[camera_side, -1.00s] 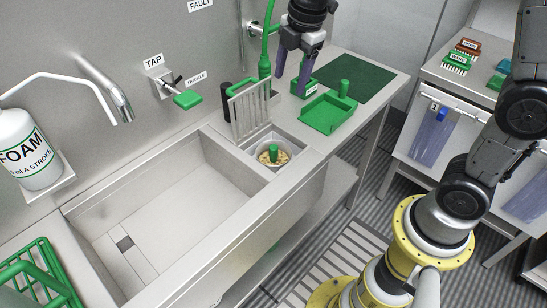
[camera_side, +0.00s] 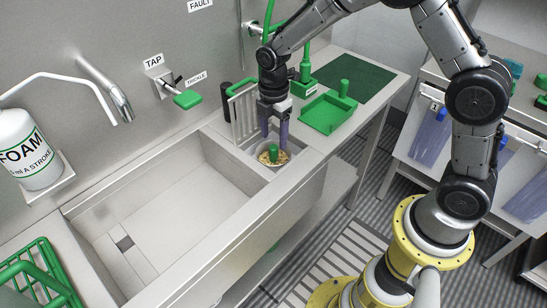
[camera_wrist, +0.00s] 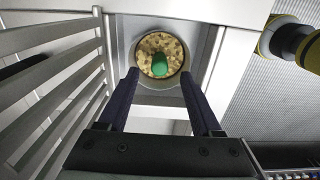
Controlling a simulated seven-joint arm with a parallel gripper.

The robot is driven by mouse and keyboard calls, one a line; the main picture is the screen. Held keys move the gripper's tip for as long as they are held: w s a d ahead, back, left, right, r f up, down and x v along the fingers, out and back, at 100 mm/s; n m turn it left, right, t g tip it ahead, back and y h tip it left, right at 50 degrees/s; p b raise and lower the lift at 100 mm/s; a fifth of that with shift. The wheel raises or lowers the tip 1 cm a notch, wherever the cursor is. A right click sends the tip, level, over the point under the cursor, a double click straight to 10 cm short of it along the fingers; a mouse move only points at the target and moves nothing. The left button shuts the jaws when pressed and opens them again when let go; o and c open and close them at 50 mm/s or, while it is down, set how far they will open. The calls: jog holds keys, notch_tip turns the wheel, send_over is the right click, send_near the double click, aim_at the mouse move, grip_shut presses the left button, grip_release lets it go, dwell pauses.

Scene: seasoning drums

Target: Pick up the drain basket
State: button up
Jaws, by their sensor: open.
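The drain basket (camera_side: 266,161) is a small round metal cup with a green knob on top and beige bits inside. It sits in the small basin to the right of the big sink. In the wrist view the basket (camera_wrist: 139,60) shows from above, its green knob at its middle. My gripper (camera_side: 275,136) is open and points down just above and behind the basket. In the wrist view my gripper (camera_wrist: 162,80) has its two dark fingers apart, their tips near the basket's lower rim, with nothing between them.
A metal rack with a green top rail (camera_side: 241,112) stands upright close to the left of my gripper. A green tray (camera_side: 325,113) with a handle lies on the counter to the right. The large sink (camera_side: 165,215) is empty. The green tap lever (camera_side: 188,99) sticks out from the wall.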

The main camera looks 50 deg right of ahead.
aim_at(274, 147)
jog(key=shift+f, duration=2.7)
jog(key=shift+c, duration=0.3)
grip_shut()
